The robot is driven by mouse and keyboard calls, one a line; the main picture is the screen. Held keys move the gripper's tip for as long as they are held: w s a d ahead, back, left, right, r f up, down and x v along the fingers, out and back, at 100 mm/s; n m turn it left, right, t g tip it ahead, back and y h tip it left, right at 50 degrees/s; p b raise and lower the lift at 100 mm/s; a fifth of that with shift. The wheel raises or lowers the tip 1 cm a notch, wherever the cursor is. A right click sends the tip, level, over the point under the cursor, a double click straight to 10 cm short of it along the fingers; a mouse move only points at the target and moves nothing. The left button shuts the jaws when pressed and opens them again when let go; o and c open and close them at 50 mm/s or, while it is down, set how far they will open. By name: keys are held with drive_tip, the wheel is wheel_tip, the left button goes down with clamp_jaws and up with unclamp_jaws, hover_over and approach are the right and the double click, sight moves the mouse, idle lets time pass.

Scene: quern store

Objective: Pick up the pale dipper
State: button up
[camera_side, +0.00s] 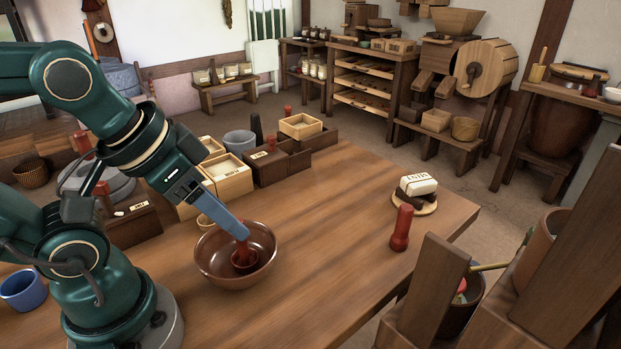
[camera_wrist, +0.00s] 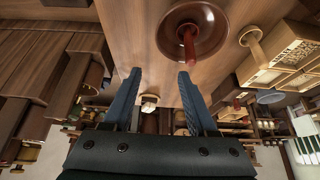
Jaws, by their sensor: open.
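The pale dipper (camera_wrist: 256,48) is in the wrist view at the upper right, between the brown bowl (camera_wrist: 184,48) and pale boxes. In the side view a pale bit of it (camera_side: 204,221) seems to show behind the bowl's left rim (camera_side: 205,262); the rest is hidden. A red dipper (camera_side: 244,258) sits in the bowl, its handle up; it also shows in the wrist view (camera_wrist: 190,48). My gripper (camera_wrist: 159,74) is open, with nothing between its blue fingers. In the side view its fingers (camera_side: 238,229) appear over the bowl, beside the red handle.
Pale boxes (camera_side: 228,178) and dark boxes (camera_side: 275,165) stand behind the bowl. A red pestle-like piece (camera_side: 401,228) stands near the right table edge, by a pale labelled block (camera_side: 418,186). A blue cup (camera_side: 22,290) is at left.

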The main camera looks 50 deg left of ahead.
drive_tip(key=w+a+m+g+y, duration=0.2)
drive_tip(key=a+m+g+y, duration=0.55)
drive_tip(key=a, duration=0.45)
drive_tip(key=shift+w+a+f+m+g+y, duration=0.35)
drive_tip(key=shift+a+f+m+g+y, duration=0.45)
drive_tip(key=shift+a+f, duration=0.7)
drive_tip(key=shift+w+a+f+m+g+y, duration=0.4)
drive_tip(key=shift+a+f+m+g+y, duration=0.5)
drive_tip(key=shift+f, duration=0.75)
drive_tip(key=shift+w+a+f+m+g+y, duration=0.4)
drive_tip(key=shift+a+f+m+y, duration=0.35)
drive_tip(key=shift+a+f, duration=0.85)
clamp_jaws()
